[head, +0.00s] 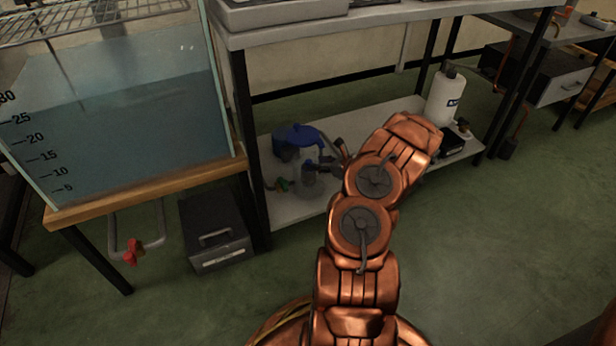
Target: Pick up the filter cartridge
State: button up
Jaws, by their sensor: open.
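On the lower shelf, a clear cylindrical vessel (306,184) stands with a blue round part (301,134) above and behind it. A darker blue piece shows just left of it. I cannot tell for certain which of these is the filter cartridge. My gripper (326,158) is dark and open, at the end of my copper arm, reaching in at the right side of the clear vessel. Its fingers overlap the vessel's right edge in the picture. I cannot tell whether they touch it.
The upper bench top (400,14) overhangs the shelf, with a black leg at the left. A water tank (130,110) and a dark case (216,232) are left. Floor is clear at right.

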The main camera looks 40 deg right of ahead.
aim_at(310, 162)
jog(key=shift+b+x, duration=0.75)
jog(key=shift+x, duration=1.15)
jog(key=shift+d, duration=0.1)
grip_shut()
